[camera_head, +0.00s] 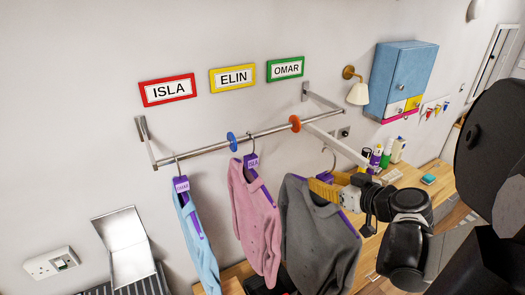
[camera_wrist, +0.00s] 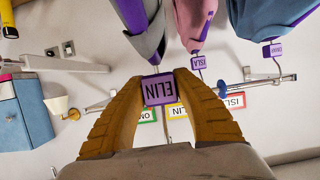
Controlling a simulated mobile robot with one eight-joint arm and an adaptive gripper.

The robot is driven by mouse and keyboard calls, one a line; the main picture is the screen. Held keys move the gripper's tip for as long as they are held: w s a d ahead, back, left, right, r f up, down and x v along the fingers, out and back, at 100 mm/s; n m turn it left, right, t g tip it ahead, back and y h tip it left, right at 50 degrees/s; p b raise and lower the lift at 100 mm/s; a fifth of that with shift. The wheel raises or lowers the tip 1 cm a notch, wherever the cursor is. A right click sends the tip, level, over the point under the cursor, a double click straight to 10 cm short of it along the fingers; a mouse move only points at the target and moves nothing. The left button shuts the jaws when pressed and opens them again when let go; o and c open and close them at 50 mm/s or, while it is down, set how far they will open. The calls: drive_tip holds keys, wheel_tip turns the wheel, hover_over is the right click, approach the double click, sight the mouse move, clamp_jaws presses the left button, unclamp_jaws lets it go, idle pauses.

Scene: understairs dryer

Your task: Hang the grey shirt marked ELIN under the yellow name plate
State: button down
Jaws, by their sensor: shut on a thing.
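The grey shirt (camera_head: 318,235) hangs on a purple hanger in front of and below the right part of the rail (camera_head: 265,132). My gripper (camera_head: 335,185) is shut on the hanger's neck at its purple tag. In the wrist view the tag reads ELIN (camera_wrist: 160,90), upside down, between the yellow fingers. The hanger's hook (camera_head: 330,155) shows above the gripper and looks apart from the rail. The yellow ELIN name plate (camera_head: 233,78) is on the wall between the red ISLA plate (camera_head: 168,89) and the green OMAR plate (camera_head: 286,68).
A pink shirt (camera_head: 256,215) tagged ISLA hangs just right of the blue divider (camera_head: 232,141). A light blue shirt (camera_head: 196,240) tagged OMAR hangs at the rail's left. Bare rail lies between the pink shirt's hook and the orange divider (camera_head: 295,123). A blue cabinet (camera_head: 400,75) is at right.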

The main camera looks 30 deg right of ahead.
drive_tip(key=w+r+b+x, duration=0.1)
drive_tip(key=r+b+x, duration=0.1)
drive_tip(key=x, duration=0.8)
drive_tip(key=r+b+x, duration=0.2)
drive_tip(key=b+x, duration=0.2)
drive_tip(key=x, duration=0.7)
drive_tip(key=shift+w+r+b, duration=0.3)
drive_tip(key=shift+w+b, duration=0.05)
drive_tip(key=shift+w, duration=0.15)
